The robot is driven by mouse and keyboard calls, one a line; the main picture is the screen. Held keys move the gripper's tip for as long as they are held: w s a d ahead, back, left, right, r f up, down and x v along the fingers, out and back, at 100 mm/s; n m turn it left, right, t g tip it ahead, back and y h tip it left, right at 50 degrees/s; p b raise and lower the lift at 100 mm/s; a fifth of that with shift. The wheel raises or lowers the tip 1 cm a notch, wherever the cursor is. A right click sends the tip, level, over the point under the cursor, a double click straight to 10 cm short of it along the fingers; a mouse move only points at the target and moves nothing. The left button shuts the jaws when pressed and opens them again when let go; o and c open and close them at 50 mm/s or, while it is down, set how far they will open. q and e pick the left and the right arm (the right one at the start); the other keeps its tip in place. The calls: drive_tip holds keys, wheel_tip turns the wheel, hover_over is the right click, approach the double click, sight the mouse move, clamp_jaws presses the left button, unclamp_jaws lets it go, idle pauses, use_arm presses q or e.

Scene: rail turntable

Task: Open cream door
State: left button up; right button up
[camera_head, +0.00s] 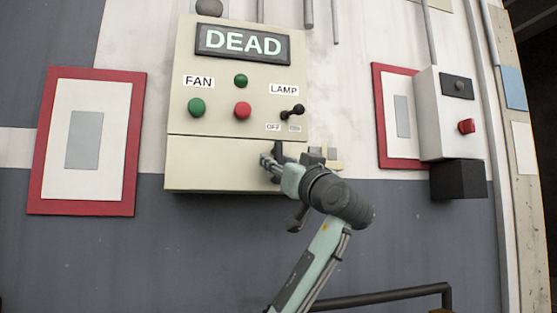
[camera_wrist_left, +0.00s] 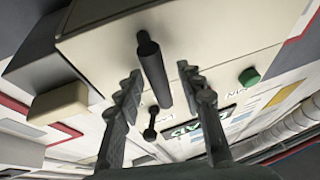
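The cream door (camera_head: 210,165) is the lower panel of a cream control box on the wall; it looks shut. In the left wrist view its cream face (camera_wrist_left: 110,48) fills the upper part, with a dark bar handle (camera_wrist_left: 153,72) standing out from it. My left gripper (camera_head: 270,164) is at the right end of the door and hides part of it. In the left wrist view its two fingers (camera_wrist_left: 158,84) are open, one on each side of the handle. I cannot tell whether either finger touches it. My right gripper is in neither view.
Above the door are a DEAD display (camera_head: 242,43), green and red buttons and a black lamp lever (camera_head: 293,111). A small cream block (camera_head: 325,158) sits right of the box. A grey switch box (camera_head: 446,112) is further right. A dark rail (camera_head: 385,297) runs low in front.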

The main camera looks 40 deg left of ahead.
use_arm(q)
drive_tip(key=shift+w+a, duration=0.1)
clamp_jaws()
idle(0.6)
